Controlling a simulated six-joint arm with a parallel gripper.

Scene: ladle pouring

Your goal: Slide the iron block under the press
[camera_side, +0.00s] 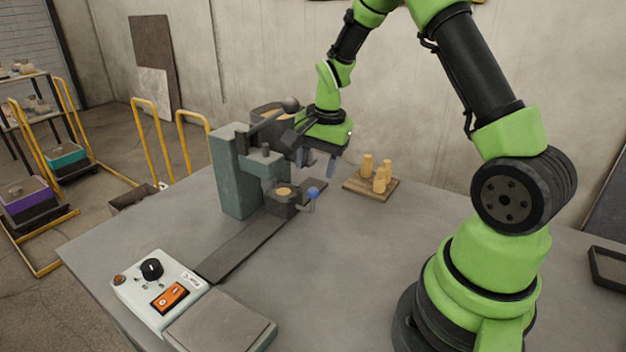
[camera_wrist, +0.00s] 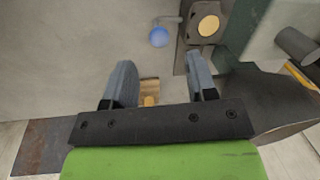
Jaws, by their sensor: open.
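The iron block (camera_side: 283,209) is a dark grey block with a round tan patch on top and a side handle ending in a blue ball (camera_side: 313,192). It sits on a dark strip (camera_side: 243,248), close to the front of the grey-green press (camera_side: 235,180). Its tan top shows beside the press head; I cannot tell how far under it is. In the wrist view the block (camera_wrist: 205,38) is at the top, with its blue ball to the left. My gripper (camera_side: 320,165) is open and empty, above and behind the block, with fingers (camera_wrist: 162,90) pointing down.
A dark round container (camera_side: 268,114) stands behind the press. A wooden board (camera_side: 352,186) with several tan pegs is at right. A control box (camera_side: 160,290) is at front left. The front middle table is clear.

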